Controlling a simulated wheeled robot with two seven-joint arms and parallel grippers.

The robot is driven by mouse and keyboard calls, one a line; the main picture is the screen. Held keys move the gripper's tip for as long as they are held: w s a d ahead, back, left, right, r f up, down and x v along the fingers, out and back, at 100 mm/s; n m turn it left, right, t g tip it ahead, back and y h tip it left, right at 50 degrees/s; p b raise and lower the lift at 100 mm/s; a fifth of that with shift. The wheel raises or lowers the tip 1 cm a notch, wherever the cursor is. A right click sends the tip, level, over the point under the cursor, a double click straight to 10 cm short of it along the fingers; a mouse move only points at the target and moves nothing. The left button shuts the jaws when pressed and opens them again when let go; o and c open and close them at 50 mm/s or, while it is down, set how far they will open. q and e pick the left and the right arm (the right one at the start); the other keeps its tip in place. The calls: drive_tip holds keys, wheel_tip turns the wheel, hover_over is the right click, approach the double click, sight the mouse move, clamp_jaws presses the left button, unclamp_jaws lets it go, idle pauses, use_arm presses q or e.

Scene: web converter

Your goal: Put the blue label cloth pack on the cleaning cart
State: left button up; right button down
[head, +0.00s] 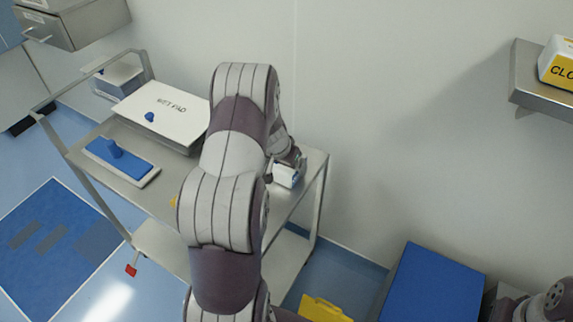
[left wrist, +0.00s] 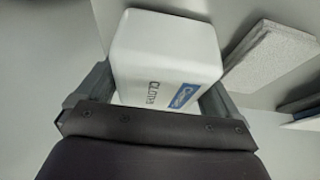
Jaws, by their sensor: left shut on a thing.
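The cloth pack (head: 286,177) is white with a blue label and the word CLOTHS. My left gripper (head: 287,163) is shut on it at the right end of the cleaning cart (head: 312,176), over the steel top shelf. The left wrist view shows the pack (left wrist: 165,60) between the two fingers of my left gripper (left wrist: 150,98), with its blue label facing the camera. I cannot tell whether the pack touches the shelf. My left arm hides the middle of the cart. My right gripper is not in view.
On the cart stand a white lidded box (head: 165,108) and a blue-topped pad with a handle (head: 120,160). A wall shelf (head: 530,80) at the right holds a yellow and white pack (head: 558,62). A blue-topped box (head: 432,285) and a yellow item (head: 325,308) are low at the front.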

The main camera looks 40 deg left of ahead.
use_arm(q)
drive_tip(key=o, duration=0.9)
drive_tip(key=shift+d+f, duration=0.1)
drive_tip(key=shift+c, duration=0.2)
drive_tip(key=p+v, duration=0.5)
drive_tip(key=v, duration=0.7)
drive_tip(key=w+d+r+t+y, duration=0.1)
drive_tip(key=w+d+r+t, duration=0.1)
drive_tip(key=d+r, duration=0.35)
drive_tip(key=s+d+m+g+h, duration=0.1)
drive_tip(key=s+d+g, duration=0.4)
drive_tip(key=s+d, duration=1)
drive_tip(key=shift+s+d+r, duration=0.25)
drive_tip(key=shift+s+d, duration=0.05)
drive_tip(key=shift+s, duration=0.35)
